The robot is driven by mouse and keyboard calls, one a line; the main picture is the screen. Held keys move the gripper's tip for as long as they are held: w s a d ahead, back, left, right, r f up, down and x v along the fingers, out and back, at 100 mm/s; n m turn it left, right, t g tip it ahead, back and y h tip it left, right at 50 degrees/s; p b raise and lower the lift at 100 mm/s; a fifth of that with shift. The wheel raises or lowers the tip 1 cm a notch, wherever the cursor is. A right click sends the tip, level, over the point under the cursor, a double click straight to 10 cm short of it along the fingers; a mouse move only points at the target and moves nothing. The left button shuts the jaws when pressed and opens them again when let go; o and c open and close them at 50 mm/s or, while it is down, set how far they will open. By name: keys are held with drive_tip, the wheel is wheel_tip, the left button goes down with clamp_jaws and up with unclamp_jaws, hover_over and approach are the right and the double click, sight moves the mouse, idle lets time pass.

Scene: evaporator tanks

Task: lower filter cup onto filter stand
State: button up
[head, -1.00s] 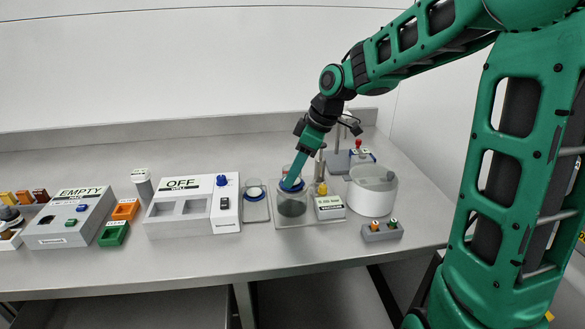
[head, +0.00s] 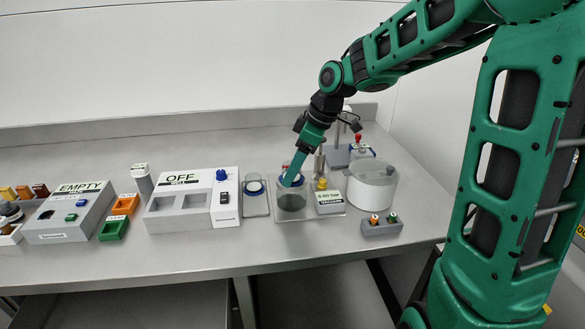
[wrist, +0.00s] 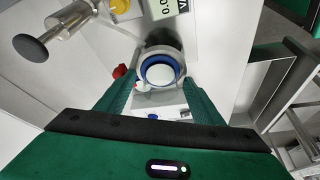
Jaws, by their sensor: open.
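The filter cup (wrist: 162,70) shows in the wrist view as a blue-ringed round cup with a pale disc inside. It appears to sit over the filter stand's clear vessel (head: 292,203), which has dark contents and stands on a thin plate in the head view. My gripper (head: 290,183) points down at the vessel's top. In the wrist view my gripper (wrist: 158,90) is open, with one green finger on each side of the cup. I cannot tell whether the fingers touch the rim, or how the cup is seated.
A second blue-ringed vessel (head: 255,189) stands close on the left. A vacuum box (head: 329,201) with a yellow knob is close on the right. A white cylinder (head: 372,187) and a grey button box (head: 381,226) stand further right. The front of the bench is clear.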

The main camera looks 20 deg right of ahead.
drive_tip(key=v, duration=1)
drive_tip(key=shift+r, duration=0.35)
drive_tip(key=shift+d, duration=0.1)
